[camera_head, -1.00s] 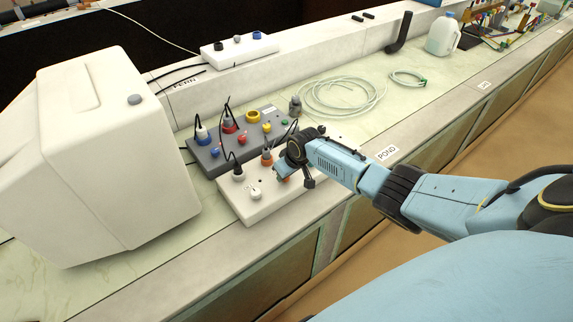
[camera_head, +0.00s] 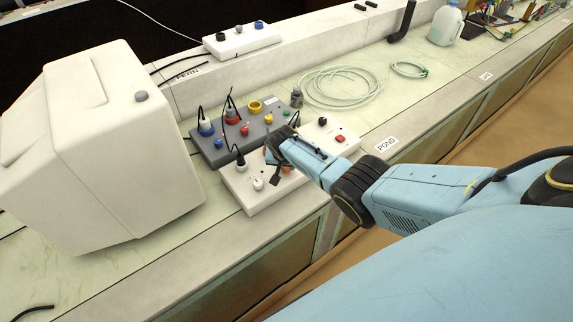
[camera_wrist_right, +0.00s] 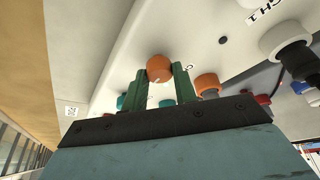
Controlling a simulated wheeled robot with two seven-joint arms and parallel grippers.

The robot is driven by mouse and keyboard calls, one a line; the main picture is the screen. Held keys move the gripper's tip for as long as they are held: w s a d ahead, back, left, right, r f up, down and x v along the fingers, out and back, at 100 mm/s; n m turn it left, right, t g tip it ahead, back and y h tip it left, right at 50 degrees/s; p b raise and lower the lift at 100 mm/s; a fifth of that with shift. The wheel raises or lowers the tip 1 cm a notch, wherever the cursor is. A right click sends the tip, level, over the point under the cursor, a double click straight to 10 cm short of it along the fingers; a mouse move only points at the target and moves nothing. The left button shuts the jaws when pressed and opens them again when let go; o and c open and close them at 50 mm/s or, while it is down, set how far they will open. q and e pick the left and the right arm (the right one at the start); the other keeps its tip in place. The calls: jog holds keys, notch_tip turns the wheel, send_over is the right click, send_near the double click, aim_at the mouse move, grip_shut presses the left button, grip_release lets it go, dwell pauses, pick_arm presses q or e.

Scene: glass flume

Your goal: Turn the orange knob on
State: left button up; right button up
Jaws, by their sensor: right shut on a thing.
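The orange knob (camera_wrist_right: 159,68) is on the underside of my wrist view's white panel (camera_wrist_right: 140,35), with a small white mark on its face. My right gripper (camera_wrist_right: 160,80) has its two green fingers on either side of the knob and is shut on it. In the head view my right gripper (camera_head: 275,172) reaches down over the white control box (camera_head: 256,205) and hides much of its middle. My left gripper is not in view.
A second orange piece (camera_wrist_right: 207,85) sits close to the held knob. A grey box (camera_head: 209,150) with coloured knobs and plugged cables stands behind the white box. A large white casing (camera_head: 95,150) stands at left. A coiled hose (camera_head: 340,88) lies on the bench.

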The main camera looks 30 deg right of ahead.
jog(key=shift+m, duration=0.3)
dwell(0.4)
jog(key=o, duration=1)
jog(key=shift+r, duration=0.1)
jog(key=shift+s+a+r, duration=0.1)
jog(key=shift+r, duration=0.15)
jog(key=shift+p+v, duration=2.75)
jog(key=shift+v, duration=3.6)
jog(key=shift+a+f, duration=0.1)
jog(key=shift+a, duration=0.05)
